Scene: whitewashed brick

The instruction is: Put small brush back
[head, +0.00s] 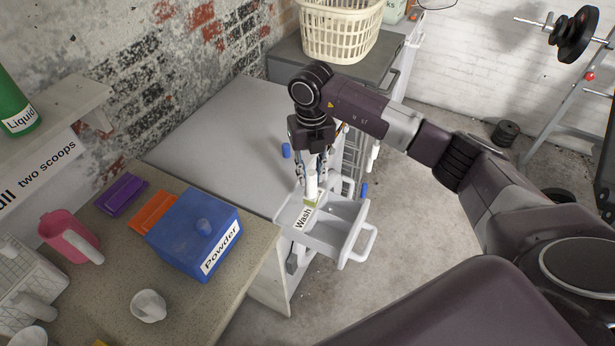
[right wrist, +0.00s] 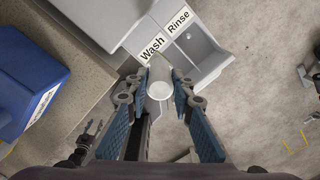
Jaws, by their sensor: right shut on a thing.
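My right gripper (head: 312,176) points down and is shut on the small brush (head: 312,188), a white round handle with yellow-green bristles at its lower end. In the right wrist view the handle's white end (right wrist: 160,91) sits between the two fingers (right wrist: 160,98). The brush is upright over the Wash side of a pulled-out light grey drawer (head: 347,214). The Wash label (right wrist: 152,47) and Rinse label (right wrist: 178,21) show beyond it. I cannot tell whether the bristles touch the drawer. My left gripper is not in view.
A blue Powder box (head: 190,225), orange and purple pieces, a pink jug (head: 68,240) and a white scoop (head: 148,306) stand on the left counter. A white basket (head: 340,28) is at the back. Open floor lies right of the drawer.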

